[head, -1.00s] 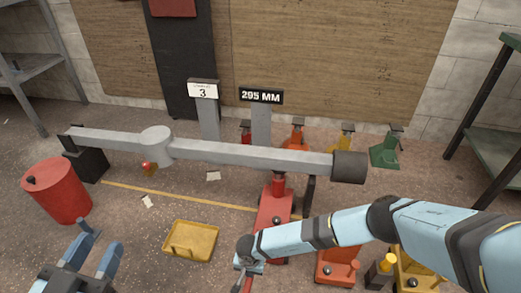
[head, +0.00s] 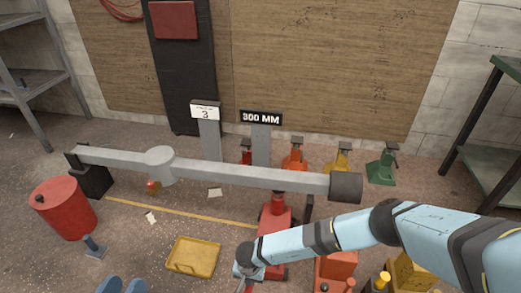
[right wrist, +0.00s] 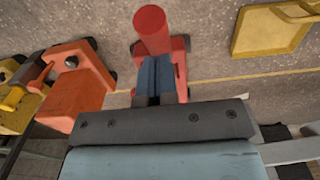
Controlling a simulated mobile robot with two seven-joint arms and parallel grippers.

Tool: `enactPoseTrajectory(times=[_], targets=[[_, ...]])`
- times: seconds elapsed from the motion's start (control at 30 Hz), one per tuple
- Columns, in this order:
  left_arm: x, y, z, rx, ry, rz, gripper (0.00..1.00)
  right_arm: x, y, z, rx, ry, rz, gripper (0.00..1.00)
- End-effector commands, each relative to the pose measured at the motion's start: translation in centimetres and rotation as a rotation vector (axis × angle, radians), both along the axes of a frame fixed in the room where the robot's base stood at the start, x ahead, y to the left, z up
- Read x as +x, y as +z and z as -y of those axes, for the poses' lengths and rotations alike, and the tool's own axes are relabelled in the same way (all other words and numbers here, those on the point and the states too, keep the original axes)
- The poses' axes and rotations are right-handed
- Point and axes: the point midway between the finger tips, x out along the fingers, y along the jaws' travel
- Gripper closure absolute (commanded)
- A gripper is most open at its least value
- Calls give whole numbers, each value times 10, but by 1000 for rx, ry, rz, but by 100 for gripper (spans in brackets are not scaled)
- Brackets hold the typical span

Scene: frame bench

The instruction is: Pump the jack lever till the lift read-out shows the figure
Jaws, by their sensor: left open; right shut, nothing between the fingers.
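The lift read-out (head: 261,118) shows 300 MM. A white card (head: 205,111) on a post beside it shows a 3; its smaller line is unreadable. The red jack (head: 272,222) stands under the right part of a grey beam (head: 240,175). My right gripper (right wrist: 153,75) is shut and empty, its blue fingers against or just over the red lever (right wrist: 151,32) in the right wrist view; contact cannot be told. In the head view my right arm hides part of the jack.
Orange (head: 335,268) and yellow (head: 408,275) jacks stand right of the red one. A yellow tray (head: 193,257) and a red drum (head: 62,208) are on the floor at left. Small jacks, including a green one (head: 381,167), stand behind the beam.

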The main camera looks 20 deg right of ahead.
Motion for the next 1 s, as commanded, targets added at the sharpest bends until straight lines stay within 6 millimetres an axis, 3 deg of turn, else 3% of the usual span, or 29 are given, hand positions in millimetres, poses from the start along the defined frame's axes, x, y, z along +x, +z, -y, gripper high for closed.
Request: enactPoseTrajectory(times=[0.8, 1.0], targets=[[1, 0, 0, 3, -1, 2, 57, 0, -1, 0, 0, 0, 0, 100], [1, 10, 0, 2, -1, 3, 57, 0, 11, 0, -1, 0, 1, 100]])
